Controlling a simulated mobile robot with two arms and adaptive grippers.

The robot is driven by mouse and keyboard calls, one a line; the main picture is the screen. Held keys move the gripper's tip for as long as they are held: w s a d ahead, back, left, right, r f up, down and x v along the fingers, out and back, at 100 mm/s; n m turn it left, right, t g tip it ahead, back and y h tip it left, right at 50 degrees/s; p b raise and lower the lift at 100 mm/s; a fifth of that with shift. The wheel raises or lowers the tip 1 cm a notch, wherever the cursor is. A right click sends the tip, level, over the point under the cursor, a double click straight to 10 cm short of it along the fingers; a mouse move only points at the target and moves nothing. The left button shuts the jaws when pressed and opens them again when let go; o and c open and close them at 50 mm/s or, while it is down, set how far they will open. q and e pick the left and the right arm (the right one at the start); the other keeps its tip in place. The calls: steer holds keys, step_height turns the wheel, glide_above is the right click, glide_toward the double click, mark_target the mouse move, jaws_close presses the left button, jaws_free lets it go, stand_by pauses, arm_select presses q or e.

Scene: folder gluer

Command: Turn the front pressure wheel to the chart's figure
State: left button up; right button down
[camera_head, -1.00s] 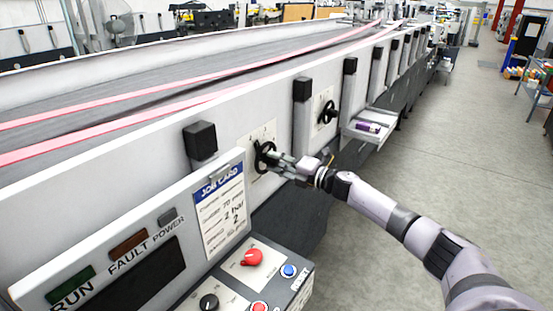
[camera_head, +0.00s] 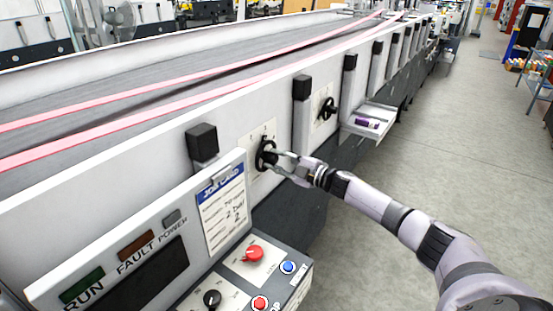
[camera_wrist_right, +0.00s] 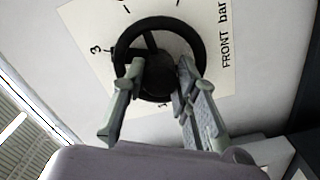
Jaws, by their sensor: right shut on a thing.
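The front pressure wheel (camera_head: 265,154) is a black handwheel on a pale dial plate on the machine's side. In the right wrist view the wheel (camera_wrist_right: 122,42) shows its rim, a spoke and a dark hub, with "FRONT bar" and a 3 on the plate (camera_wrist_right: 240,75) behind. My right gripper (camera_head: 280,160) is at the wheel, its fingers (camera_wrist_right: 157,85) either side of the hub and shut on it. The job card (camera_head: 221,212) hangs left of the wheel; it shows "2 bar", its other lines are hard to read. My left gripper is not in view.
A second black handwheel (camera_head: 327,108) sits farther along the machine. A small shelf (camera_head: 378,112) with a purple item juts out beyond it. The control panel (camera_head: 280,262) with knobs and buttons stands below the card.

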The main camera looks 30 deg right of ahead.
steer(key=shift+f, duration=0.1)
stand_by(0.5)
steer(key=c, duration=1.2)
jaws_free()
steer(key=shift+c, duration=0.2)
steer(key=shift+s+d, duration=0.25)
steer(key=shift+s, duration=0.2)
steer(key=v, duration=1.1)
